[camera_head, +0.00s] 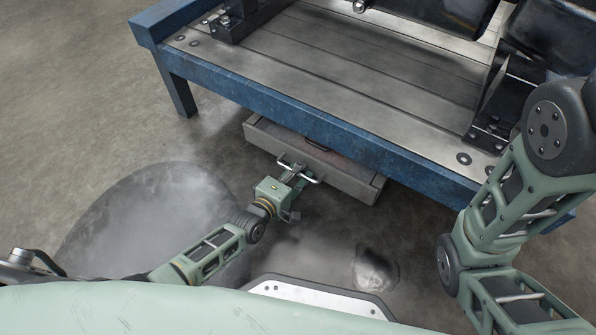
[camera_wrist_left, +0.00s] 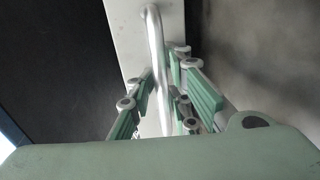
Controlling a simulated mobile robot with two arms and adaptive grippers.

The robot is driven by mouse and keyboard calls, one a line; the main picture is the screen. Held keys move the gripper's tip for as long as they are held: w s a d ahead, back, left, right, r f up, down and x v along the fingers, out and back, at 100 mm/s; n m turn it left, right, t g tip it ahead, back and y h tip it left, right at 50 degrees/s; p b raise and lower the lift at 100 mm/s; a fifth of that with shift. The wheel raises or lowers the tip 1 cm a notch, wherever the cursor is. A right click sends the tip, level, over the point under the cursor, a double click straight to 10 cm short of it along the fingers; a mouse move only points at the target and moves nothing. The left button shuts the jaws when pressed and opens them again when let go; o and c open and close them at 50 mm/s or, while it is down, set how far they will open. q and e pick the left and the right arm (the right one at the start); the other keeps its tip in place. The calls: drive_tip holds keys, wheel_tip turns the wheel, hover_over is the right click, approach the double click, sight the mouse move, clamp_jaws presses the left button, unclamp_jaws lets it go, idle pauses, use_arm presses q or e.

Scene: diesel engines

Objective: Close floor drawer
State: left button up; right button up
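The floor drawer (camera_head: 338,174) is a shallow grey metal box low under the blue-framed bench. It sticks out a little past the bench's front edge. A silver bar handle (camera_head: 312,178) is on its front; the handle also shows in the left wrist view (camera_wrist_left: 155,45). My left gripper (camera_head: 292,174) is at the handle. In the left wrist view its green-padded fingers (camera_wrist_left: 163,88) stand on both sides of the bar, with narrow gaps visible. My right gripper is out of view; only links of my right arm show at the right.
The blue bench (camera_head: 300,125) carries dark engine parts (camera_head: 435,15) above the drawer. A bench leg (camera_head: 181,95) stands at the left. A dark wet patch (camera_head: 150,215) and a smaller one (camera_head: 376,270) lie on the concrete floor. Floor left of the bench is free.

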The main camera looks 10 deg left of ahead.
use_arm(q)
drive_tip(key=shift+o, duration=1.1)
drive_tip(key=shift+s, duration=0.1)
drive_tip(key=shift+s+a, duration=0.15)
drive_tip(key=shift+s, duration=0.1)
drive_tip(key=v, duration=1.1)
drive_tip(key=shift+s, duration=0.2)
